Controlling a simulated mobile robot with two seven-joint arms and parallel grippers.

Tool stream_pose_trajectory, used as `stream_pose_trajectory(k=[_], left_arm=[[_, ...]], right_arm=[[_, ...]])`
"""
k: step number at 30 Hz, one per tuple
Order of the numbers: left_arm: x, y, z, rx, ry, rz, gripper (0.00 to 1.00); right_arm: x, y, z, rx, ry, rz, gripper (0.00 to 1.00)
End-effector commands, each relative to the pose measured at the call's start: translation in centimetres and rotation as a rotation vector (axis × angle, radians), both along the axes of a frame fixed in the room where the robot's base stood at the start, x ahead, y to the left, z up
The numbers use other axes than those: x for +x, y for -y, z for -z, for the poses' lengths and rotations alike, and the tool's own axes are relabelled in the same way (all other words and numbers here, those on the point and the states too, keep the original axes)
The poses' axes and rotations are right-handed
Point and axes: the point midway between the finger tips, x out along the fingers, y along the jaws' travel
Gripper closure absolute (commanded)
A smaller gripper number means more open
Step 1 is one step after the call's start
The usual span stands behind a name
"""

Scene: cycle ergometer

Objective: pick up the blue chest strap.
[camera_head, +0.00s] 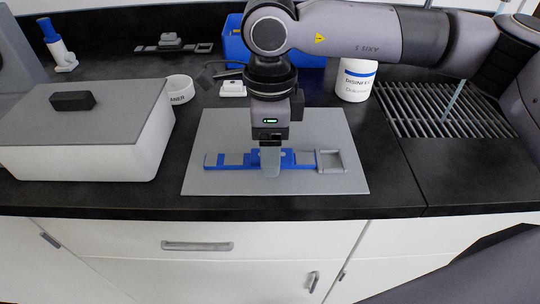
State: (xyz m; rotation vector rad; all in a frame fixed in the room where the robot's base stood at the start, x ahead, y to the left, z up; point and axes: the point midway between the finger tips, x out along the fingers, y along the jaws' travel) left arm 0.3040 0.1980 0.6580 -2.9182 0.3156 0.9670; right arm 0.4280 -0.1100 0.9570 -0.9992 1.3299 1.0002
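The blue chest strap (227,160) lies flat on a grey mat (215,180) near the counter's front edge. It is blue with grey sections and runs left to right, with a grey open frame (332,161) at its right end. My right gripper (270,164) comes down from above over the strap's middle. One grey finger shows in front of the strap and hides part of it. The other finger is hidden, so I cannot tell whether the gripper is open or closed on the strap. My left gripper is not in view.
A white box with a grey lid (95,115) stands at left, beside a white bowl (180,90). A blue bin (234,42) is behind my arm. A white disinfectant tub (355,82) and a drain grate (440,110) are at right. The mat around the strap is clear.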

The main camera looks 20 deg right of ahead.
Motion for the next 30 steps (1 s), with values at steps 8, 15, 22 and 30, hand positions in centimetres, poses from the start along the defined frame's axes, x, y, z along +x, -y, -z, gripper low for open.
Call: stream_pose_trajectory(k=[8,15,22,30], left_arm=[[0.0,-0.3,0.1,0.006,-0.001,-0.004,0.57],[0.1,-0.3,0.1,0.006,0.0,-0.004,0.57],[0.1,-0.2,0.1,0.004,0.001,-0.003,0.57],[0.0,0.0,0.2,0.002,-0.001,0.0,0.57]], right_arm=[[0.0,0.0,0.9,0.001,0.001,0.0,0.34],[0.0,0.0,0.9,0.0,0.001,0.0,0.96],[0.0,0.0,0.8,0.001,0.001,0.0,0.96],[0.1,-0.1,-0.6,0.002,0.003,0.0,0.96]])
